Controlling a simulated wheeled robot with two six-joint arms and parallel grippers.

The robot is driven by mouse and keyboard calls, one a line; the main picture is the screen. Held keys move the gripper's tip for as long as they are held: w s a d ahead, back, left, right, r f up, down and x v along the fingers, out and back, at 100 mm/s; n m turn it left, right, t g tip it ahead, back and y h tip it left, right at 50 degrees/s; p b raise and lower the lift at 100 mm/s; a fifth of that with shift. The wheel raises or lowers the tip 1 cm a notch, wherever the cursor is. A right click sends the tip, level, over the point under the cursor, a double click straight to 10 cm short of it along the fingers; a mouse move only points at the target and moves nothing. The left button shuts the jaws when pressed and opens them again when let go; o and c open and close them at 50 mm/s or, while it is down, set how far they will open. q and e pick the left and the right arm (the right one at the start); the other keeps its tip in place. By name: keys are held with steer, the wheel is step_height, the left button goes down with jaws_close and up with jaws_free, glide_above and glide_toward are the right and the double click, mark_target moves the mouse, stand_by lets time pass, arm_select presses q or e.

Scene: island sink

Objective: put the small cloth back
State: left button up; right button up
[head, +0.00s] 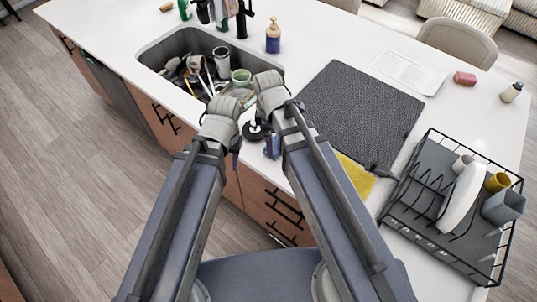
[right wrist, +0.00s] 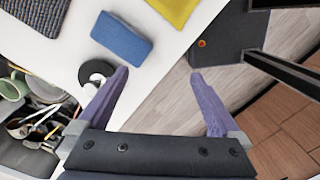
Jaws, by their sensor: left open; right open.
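The small cloth is yellow (head: 357,176) and lies flat on the white counter, right of my right arm, which hides part of it. A corner of it shows at the top of the right wrist view (right wrist: 182,9). My left gripper (head: 236,154) is open by the counter's front edge; its finger shows below the wrist, and the cloth is well to its right. My right gripper (right wrist: 158,74) is open and empty, its fingers over the counter's front edge and the floor. In the head view it is mostly hidden by the arm.
A blue sponge (right wrist: 122,38) and a black round piece (right wrist: 95,72) lie near the counter edge. The sink (head: 160,57) holds several dishes. A dark drying mat (head: 362,108) lies behind the cloth; a wire dish rack (head: 432,131) stands right.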

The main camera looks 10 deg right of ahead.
steer(key=s+a+m, duration=0.2)
steer(key=s+m, duration=0.5)
steer(key=m, duration=0.4)
steer(key=shift+m+h, duration=0.3)
steer(key=shift+m, duration=0.1)
